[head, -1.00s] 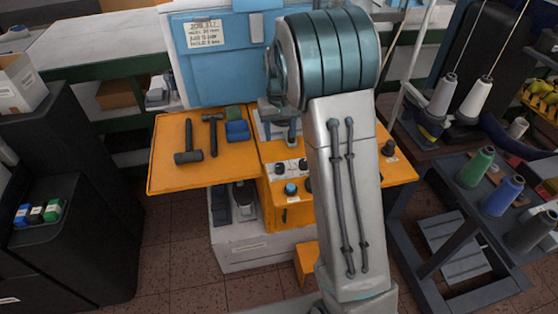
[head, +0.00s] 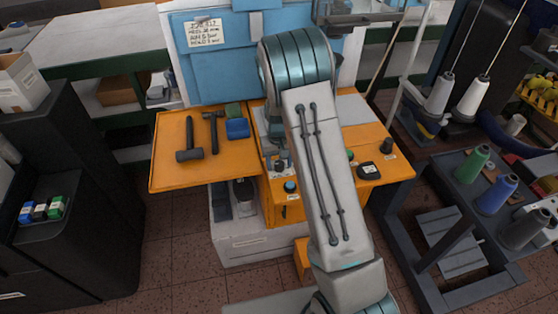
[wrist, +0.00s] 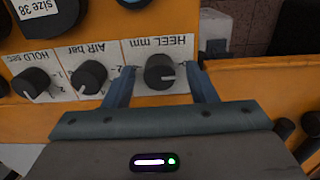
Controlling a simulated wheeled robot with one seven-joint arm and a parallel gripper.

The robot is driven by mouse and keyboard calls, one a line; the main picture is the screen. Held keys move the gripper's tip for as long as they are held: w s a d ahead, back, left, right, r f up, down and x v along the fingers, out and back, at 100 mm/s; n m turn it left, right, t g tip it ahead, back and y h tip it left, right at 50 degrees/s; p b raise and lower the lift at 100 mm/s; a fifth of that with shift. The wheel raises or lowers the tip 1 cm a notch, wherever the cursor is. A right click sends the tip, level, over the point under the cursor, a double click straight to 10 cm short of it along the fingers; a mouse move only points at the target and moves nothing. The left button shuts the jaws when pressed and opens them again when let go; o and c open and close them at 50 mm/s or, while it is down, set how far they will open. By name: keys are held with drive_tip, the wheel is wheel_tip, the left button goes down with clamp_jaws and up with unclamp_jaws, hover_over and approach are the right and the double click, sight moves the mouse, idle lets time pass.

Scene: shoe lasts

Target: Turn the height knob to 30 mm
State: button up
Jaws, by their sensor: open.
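The dark round knob (wrist: 160,73) labelled HEEL mm sits on the orange machine's panel in the wrist view, where the labels appear upside down. No knob label reading "height" shows. My gripper (wrist: 161,80) is open, with one finger on each side of this knob. I cannot tell whether the fingers touch it. In the head view my arm hides part of the panel, and the gripper is hard to make out there.
The AIR bar knob (wrist: 89,76) and HOLD sec knob (wrist: 31,83) sit beside it. Hammers (head: 188,140) and a blue block (head: 237,128) lie on the orange side table (head: 165,165). A handwritten card (head: 204,32) hangs on the blue machine. A spool rack (head: 450,240) stands right.

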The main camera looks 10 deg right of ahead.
drive_tip(key=c, duration=1)
drive_tip(key=shift+m+b, duration=0.3)
drive_tip(key=shift+m, duration=0.1)
drive_tip(key=m+b, duration=0.1)
drive_tip(key=m, duration=0.1)
drive_tip(key=shift+f+m, duration=0.1)
drive_tip(key=shift+m, duration=0.3)
drive_tip(key=m+b, duration=0.1)
drive_tip(key=m, duration=0.9)
drive_tip(key=shift+m, duration=2)
drive_tip(key=shift+p, duration=0.3)
